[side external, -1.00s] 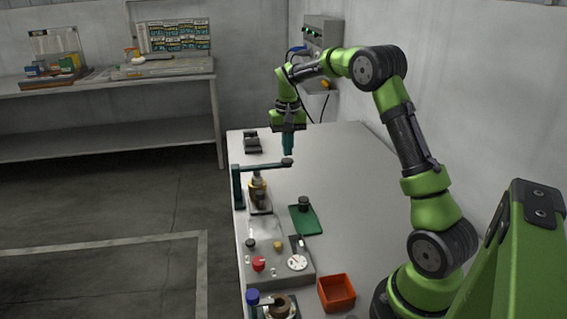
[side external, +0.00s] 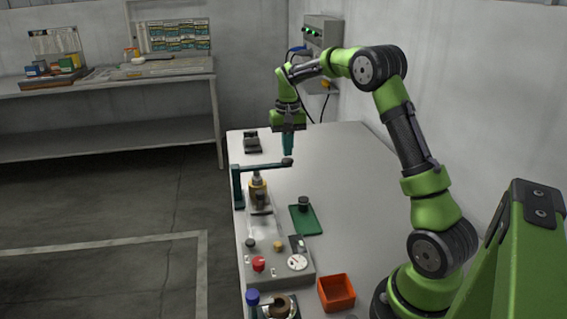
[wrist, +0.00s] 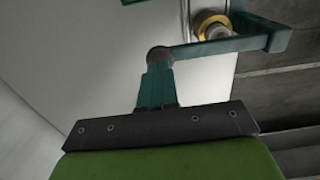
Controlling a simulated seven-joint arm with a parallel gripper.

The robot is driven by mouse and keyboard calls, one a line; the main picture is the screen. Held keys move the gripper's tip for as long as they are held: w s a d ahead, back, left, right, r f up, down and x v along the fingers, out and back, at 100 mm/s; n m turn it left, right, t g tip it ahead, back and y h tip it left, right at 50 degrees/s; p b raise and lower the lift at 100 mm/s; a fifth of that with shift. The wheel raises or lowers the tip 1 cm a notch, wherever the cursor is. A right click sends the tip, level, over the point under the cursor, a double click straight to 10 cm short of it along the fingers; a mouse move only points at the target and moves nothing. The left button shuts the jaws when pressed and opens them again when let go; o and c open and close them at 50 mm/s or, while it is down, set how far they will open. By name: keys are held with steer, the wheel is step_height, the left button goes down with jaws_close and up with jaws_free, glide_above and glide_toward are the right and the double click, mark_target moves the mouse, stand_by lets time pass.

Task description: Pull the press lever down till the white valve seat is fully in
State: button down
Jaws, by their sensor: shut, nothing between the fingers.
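The press is a teal post (side external: 238,188) with a teal lever (side external: 262,167) reaching right to a dark round knob (side external: 287,162). A brass-coloured body (side external: 257,189) stands under the lever. My gripper (side external: 288,151) is shut and empty, pointing down just above the knob. In the wrist view, the shut teal fingers (wrist: 157,72) overlap the near side of the knob (wrist: 160,54); I cannot tell whether they touch it. The lever (wrist: 220,47) runs right from the knob, past the brass part (wrist: 209,24). I cannot make out the white valve seat.
A grey control panel (side external: 277,275) with a red button (side external: 258,264) and a gauge (side external: 297,262) lies in front of the press. A green mat (side external: 306,222) and an orange tray (side external: 337,292) are to the right. A dark block (side external: 252,142) stands behind. The table's right rear is clear.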

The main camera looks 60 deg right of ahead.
mark_target(288, 160)
steer(key=shift+s+f, duration=0.1)
steer(key=shift+f, duration=3)
steer(key=shift+r, duration=0.15)
step_height(288, 160, up, 13)
stand_by(1.4)
steer(key=shift+f, duration=0.2)
steer(key=s+a+r+n+t+y, duration=0.1)
steer(key=s+a+n+t, duration=0.1)
steer(key=s+a, duration=0.8)
steer(key=s+a+r+n+t+y, duration=0.1)
steer(key=s+a+t, duration=0.4)
steer(key=s+a, duration=0.5)
steer(key=a+r+n, duration=0.1)
steer(key=a+n, duration=0.1)
steer(key=a, duration=0.3)
steer(key=shift+s+a+r, duration=0.2)
steer(key=shift+s, duration=0.1)
